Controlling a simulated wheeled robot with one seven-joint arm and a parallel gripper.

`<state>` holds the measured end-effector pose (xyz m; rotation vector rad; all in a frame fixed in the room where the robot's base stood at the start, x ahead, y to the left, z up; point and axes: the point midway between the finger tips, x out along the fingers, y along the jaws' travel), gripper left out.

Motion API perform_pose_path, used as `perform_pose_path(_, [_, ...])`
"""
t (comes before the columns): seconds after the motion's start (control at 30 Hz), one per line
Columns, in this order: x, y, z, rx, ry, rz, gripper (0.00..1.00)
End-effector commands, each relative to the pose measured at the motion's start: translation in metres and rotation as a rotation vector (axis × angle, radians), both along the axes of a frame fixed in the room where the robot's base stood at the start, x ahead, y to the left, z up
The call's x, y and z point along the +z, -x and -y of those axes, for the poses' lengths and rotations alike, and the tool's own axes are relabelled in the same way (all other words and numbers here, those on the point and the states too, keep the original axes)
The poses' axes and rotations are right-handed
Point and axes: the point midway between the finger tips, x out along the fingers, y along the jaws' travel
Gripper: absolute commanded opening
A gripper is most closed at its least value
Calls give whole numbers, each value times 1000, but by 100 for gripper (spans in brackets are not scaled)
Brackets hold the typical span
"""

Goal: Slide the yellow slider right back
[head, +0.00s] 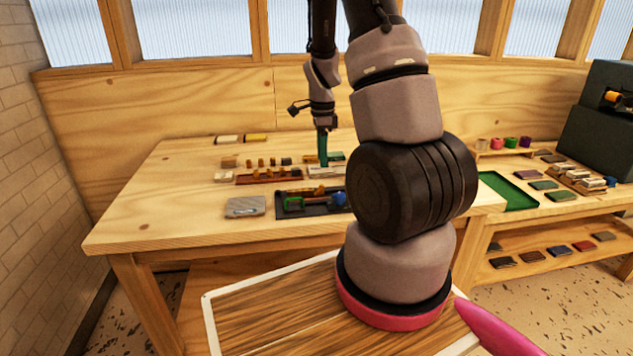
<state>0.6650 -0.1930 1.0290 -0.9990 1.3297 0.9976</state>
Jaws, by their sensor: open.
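My gripper (323,128) hangs fingers-down over the back part of the wooden worktable, near a teal upright piece (323,150). Its fingers are small and dark here. I cannot make out anything held between them. Several small orange-yellow pieces stand on the table, and I cannot tell for sure which is the yellow slider. One orange-yellow piece (289,172) sits on a long dark reddish rail (255,179) in front and left of my gripper. My own arm covers the right part of the table.
A dark tray (290,209) with a green clamp-like frame (293,202) and a blue round piece (339,199) lies in front. A grey block (245,206) is left of it. A yellow-topped block (256,138) lies at the back. The table's front left is clear.

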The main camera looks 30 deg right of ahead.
Motion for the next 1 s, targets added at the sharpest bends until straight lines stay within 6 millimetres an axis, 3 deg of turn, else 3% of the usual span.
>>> perform_pose_path(0.4, [-75,1,0,0,-1,-4,51])
perform_pose_path(0.6, [-90,0,0,3,0,0,51])
perform_pose_path(0.87, [-91,0,0,3,-1,0,51])
perform_pose_path(0.9, [-91,0,0,3,-1,0,47])
perform_pose_path(1.0, [-91,0,0,3,0,0,9])
